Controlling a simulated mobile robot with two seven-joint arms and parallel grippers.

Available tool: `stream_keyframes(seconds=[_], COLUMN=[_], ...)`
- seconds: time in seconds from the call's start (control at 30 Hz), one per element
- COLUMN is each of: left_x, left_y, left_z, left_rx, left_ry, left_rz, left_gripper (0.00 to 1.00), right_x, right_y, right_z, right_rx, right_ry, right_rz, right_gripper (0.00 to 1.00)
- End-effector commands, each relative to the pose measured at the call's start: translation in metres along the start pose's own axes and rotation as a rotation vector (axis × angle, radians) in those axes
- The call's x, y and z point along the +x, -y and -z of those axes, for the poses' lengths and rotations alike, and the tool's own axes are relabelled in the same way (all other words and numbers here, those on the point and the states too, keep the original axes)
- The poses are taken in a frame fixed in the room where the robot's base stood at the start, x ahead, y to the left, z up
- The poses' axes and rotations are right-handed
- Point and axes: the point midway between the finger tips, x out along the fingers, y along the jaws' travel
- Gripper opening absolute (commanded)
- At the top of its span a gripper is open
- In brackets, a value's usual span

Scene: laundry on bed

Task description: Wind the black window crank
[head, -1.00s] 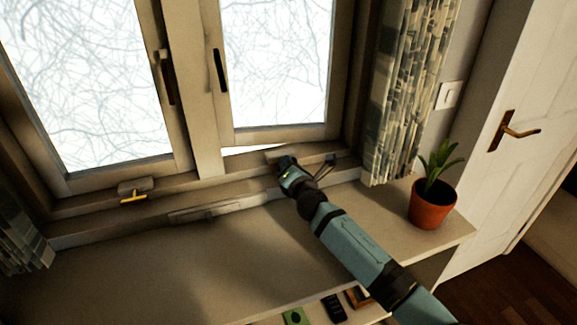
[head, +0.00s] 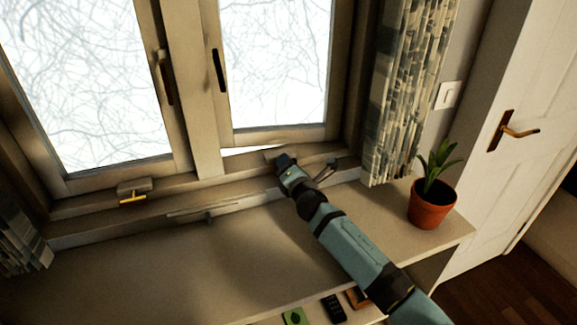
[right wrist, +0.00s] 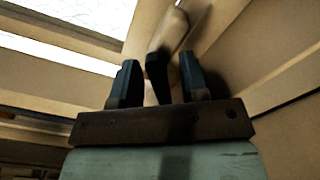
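The right window sash (head: 275,135) stands slightly ajar, with a bright gap along its lower edge. A beige crank housing (head: 281,153) sits on the frame below it. My right gripper (head: 285,161) is at this housing and hides most of the crank in the head view. In the right wrist view, the crank (right wrist: 157,68), with a dark tip and a lighter, shiny upper part, stands between the two dark fingers of my right gripper (right wrist: 160,82). The fingers are apart, with a gap seeming to show on each side of the tip. My left gripper is out of view.
A yellow crank (head: 132,198) is on the left window's frame. A potted plant (head: 432,205) stands at the sill's right end, near a patterned curtain (head: 405,90). A remote (head: 333,308) and other small items lie below the sill. The sill's middle is clear.

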Motion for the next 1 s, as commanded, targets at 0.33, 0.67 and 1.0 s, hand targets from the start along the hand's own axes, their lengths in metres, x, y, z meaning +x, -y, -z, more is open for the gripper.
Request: stream_keyframes(seconds=[0.33, 0.67, 1.0], left_x=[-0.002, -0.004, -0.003], left_y=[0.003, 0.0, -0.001], left_z=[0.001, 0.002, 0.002], left_rx=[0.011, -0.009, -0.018], left_ry=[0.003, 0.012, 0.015], left_rz=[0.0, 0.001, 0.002], left_gripper=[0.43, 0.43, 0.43], right_x=[-0.01, -0.081, -0.133], right_y=[0.0, 0.0, 0.0], right_z=[-0.001, 0.0, 0.0], right_rx=[-0.002, -0.002, -0.001], right_ry=[0.0, -0.001, 0.0], right_rz=[-0.001, 0.0, 0.0], right_gripper=[0.4, 0.4, 0.4])
